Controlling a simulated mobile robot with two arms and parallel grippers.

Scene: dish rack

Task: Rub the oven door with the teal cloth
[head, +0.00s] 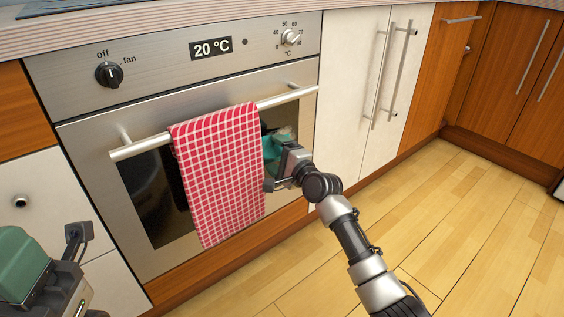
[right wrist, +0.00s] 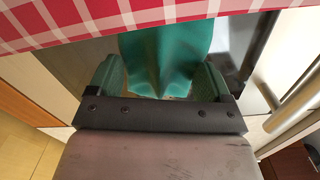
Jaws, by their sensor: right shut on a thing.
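The teal cloth (head: 284,133) is held by my right gripper (head: 277,152), at the oven door just right of the hanging towel and below the door handle. In the right wrist view the cloth (right wrist: 165,60) hangs between the two green fingers of the gripper (right wrist: 160,78), with its far end toward the door glass. I cannot tell whether it presses on the glass. The oven door (head: 150,190) is closed, steel-framed with dark glass. My left gripper (head: 45,270) is partly in view at the lower left, away from the door; its jaw opening is unclear.
A red-and-white checked towel (head: 220,170) hangs over the door handle (head: 137,149) and covers the middle of the door. Knobs (head: 109,75) and a display sit above. White cabinet doors (head: 350,80) with bar handles stand to the right. The wooden floor (head: 470,230) is clear.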

